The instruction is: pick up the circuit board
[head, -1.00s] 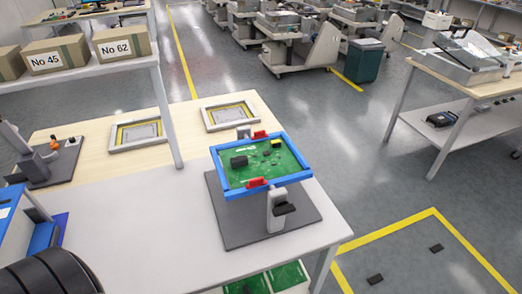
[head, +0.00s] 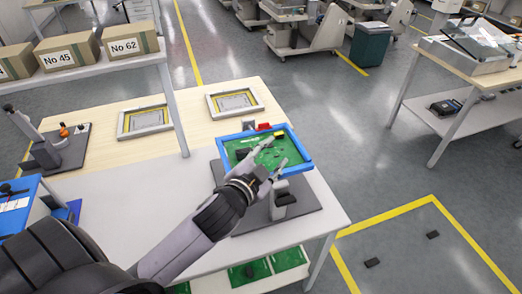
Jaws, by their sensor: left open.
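The green circuit board (head: 293,151) sits in a blue frame (head: 300,142) on a stand above a dark grey base plate (head: 303,219) at the right end of the table. A red clip (head: 263,126) shows at the frame's far side. My left gripper (head: 276,153) is open over the board, its fingers spread and pointing to the far right. It hides the middle and near left of the board and the near clip. I cannot tell whether the fingers touch the board. My right gripper is not in view.
Two framed panels (head: 234,102) (head: 145,119) lie on the wooden part of the table. A shelf with boxes (head: 130,42) stands at the left. More green boards (head: 287,260) lie on the lower shelf.

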